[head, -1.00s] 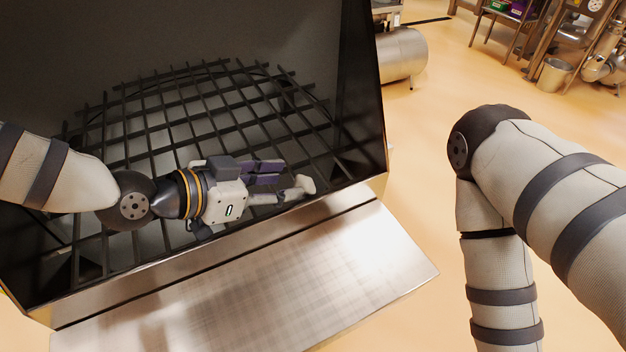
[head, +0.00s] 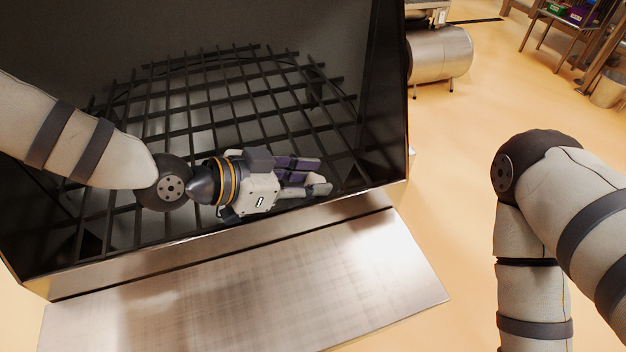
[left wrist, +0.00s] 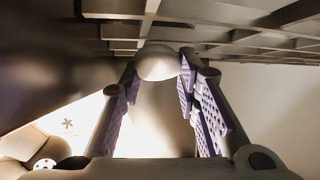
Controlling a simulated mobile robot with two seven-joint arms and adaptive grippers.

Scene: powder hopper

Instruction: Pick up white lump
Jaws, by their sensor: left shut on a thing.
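The white lump (left wrist: 158,62) sits between the fingertips of my left gripper in the left wrist view, just under the dark grid bars. My left gripper (head: 316,177) is shut on it. In the head view the gripper lies low inside the hopper, near its front right edge, with purple finger pads. A pale part of the lump (head: 320,188) shows at the fingertips; the rest is hidden by the fingers. My right arm comes in at the right, and its gripper is out of view.
The dark bar grid (head: 225,112) spans the hopper around the left gripper. Hopper walls rise behind and at the right. A bare metal shelf (head: 250,285) juts out at the front. A steel tank (head: 440,55) stands beyond on open floor.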

